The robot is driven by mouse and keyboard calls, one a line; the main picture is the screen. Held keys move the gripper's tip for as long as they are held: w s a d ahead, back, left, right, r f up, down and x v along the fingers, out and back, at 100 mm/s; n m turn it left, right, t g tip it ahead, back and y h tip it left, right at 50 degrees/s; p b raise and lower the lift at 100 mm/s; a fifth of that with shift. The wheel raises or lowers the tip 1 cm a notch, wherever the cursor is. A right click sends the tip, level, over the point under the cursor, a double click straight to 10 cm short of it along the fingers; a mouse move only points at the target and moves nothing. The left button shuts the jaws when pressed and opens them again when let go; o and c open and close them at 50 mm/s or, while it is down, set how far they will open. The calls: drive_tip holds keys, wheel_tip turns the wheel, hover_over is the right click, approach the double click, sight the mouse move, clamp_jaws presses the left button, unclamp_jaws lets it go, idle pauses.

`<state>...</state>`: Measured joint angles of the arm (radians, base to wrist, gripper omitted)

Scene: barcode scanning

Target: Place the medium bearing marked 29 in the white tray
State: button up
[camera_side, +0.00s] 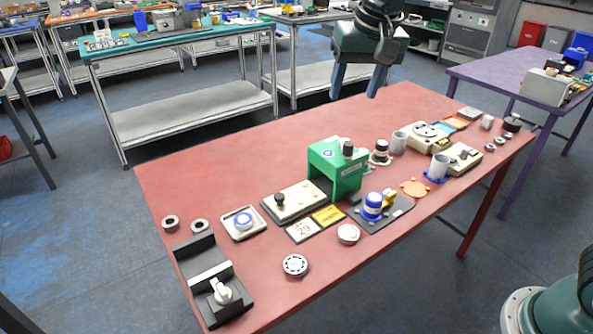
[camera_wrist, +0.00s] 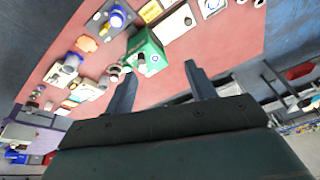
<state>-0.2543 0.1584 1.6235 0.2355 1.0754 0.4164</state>
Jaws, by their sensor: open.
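Several ring-shaped bearings lie on the red table in the side view: one ring (camera_side: 171,222) and another ring (camera_side: 199,226) at the left, and a larger bearing (camera_side: 295,265) near the front edge. No mark 29 is readable on any of them. A small square white tray (camera_side: 227,220) sits right of the two rings and holds a blue-and-white round piece (camera_side: 243,220). My gripper (camera_side: 354,96) is open and empty, high above the table's back edge. In the wrist view its spread fingers (camera_wrist: 163,64) have nothing between them.
A green block-shaped fixture (camera_side: 345,182) stands mid-table; it also shows in the wrist view (camera_wrist: 148,45). A black cradle (camera_side: 212,285) with a white knob is at the front left. The back left of the table is clear.

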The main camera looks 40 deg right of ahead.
drive_tip(key=s+d+r+n+t, duration=0.1)
drive_tip(key=s+d, duration=0.2)
drive_tip(key=s, duration=0.4)
drive_tip(key=s+d+n, duration=0.1)
drive_tip(key=s+d, duration=0.2)
drive_tip(key=s, duration=0.3)
drive_tip(key=s+d+f+n, duration=0.1)
drive_tip(key=s+f, duration=0.1)
drive_tip(key=s, duration=0.5)
drive_tip(key=s+f+n+t, duration=0.1)
drive_tip(key=s+f, duration=0.2)
drive_tip(key=s, duration=0.3)
drive_tip(key=shift+s+d+f, duration=0.25)
drive_tip(key=shift+s+d, duration=0.1)
drive_tip(key=shift+d, duration=0.05)
